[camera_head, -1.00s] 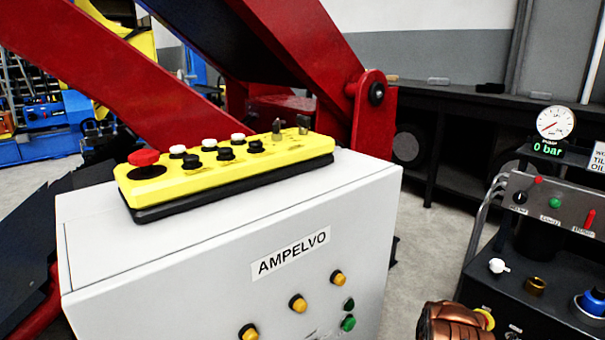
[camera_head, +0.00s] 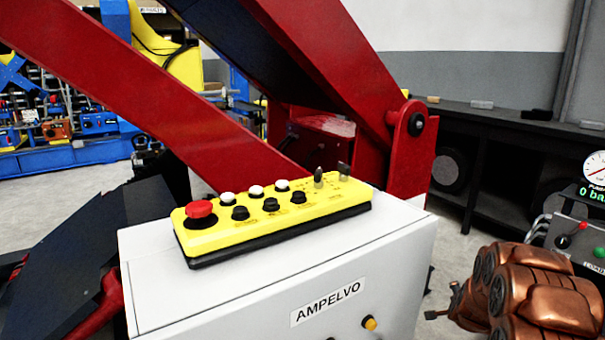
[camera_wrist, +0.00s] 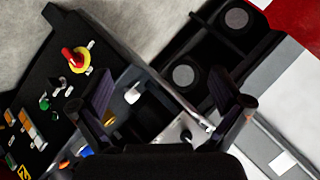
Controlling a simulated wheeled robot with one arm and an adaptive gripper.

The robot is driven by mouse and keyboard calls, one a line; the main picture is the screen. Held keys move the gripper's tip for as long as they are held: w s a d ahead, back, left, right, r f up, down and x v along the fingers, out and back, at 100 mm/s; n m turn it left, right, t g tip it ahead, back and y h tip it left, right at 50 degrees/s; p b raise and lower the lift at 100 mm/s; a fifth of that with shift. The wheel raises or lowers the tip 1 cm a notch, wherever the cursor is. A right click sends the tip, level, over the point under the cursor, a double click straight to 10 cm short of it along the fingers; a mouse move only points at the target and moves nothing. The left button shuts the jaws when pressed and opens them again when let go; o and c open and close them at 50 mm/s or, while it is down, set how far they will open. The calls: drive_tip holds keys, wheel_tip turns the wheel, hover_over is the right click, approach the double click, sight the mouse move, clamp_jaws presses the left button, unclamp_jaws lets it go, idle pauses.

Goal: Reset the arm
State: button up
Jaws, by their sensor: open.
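My gripper (camera_wrist: 162,92) shows in the wrist view with its two dark fingers spread apart and nothing between them. Beyond the fingers are a dark panel with knobs (camera_wrist: 75,60) on the left and dark shelving (camera_wrist: 210,45) above. In the head view, my copper-coloured arm (camera_head: 530,300) is at the lower right, right of the white cabinet (camera_head: 270,270) and apart from it in the picture. I cannot make out the fingers there. A yellow control box (camera_head: 275,217) with a red mushroom button (camera_head: 201,210), black and white buttons and two small switches lies on the cabinet.
Big red beams (camera_head: 150,95) rise behind the cabinet. A dark bench (camera_head: 500,150) runs along the back wall. A unit with a gauge (camera_head: 597,168) stands at the right edge. Blue machinery (camera_head: 70,130) is at the back left. Grey floor shows between cabinet and bench.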

drive_tip(key=s+a+r+n+g+y+p, duration=0.25)
drive_tip(key=s+a+r+n+p, duration=0.3)
drive_tip(key=s+a+r, duration=0.5)
drive_tip(key=s+a+r+n+g+y+p, duration=0.25)
drive_tip(key=s+a+r+n+p, duration=0.45)
drive_tip(key=s+r, duration=0.6)
drive_tip(key=s+a+r+n+g+p, duration=0.1)
drive_tip(key=s+a+r+g+p, duration=0.1)
drive_tip(key=s+r, duration=0.3)
drive_tip(key=s+a+r+n+g+p, duration=0.2)
drive_tip(key=s+a+r+p, duration=0.2)
drive_tip(key=s, duration=0.8)
drive_tip(key=s+a+r+n+g+p, duration=0.1)
drive_tip(key=s+a+r, duration=0.3)
drive_tip(key=s, duration=0.5)
drive_tip(key=shift+s+a+r+g+p, duration=0.15)
drive_tip(key=shift+a+r+g+p, duration=0.2)
drive_tip(key=shift+r+g+p, duration=0.4)
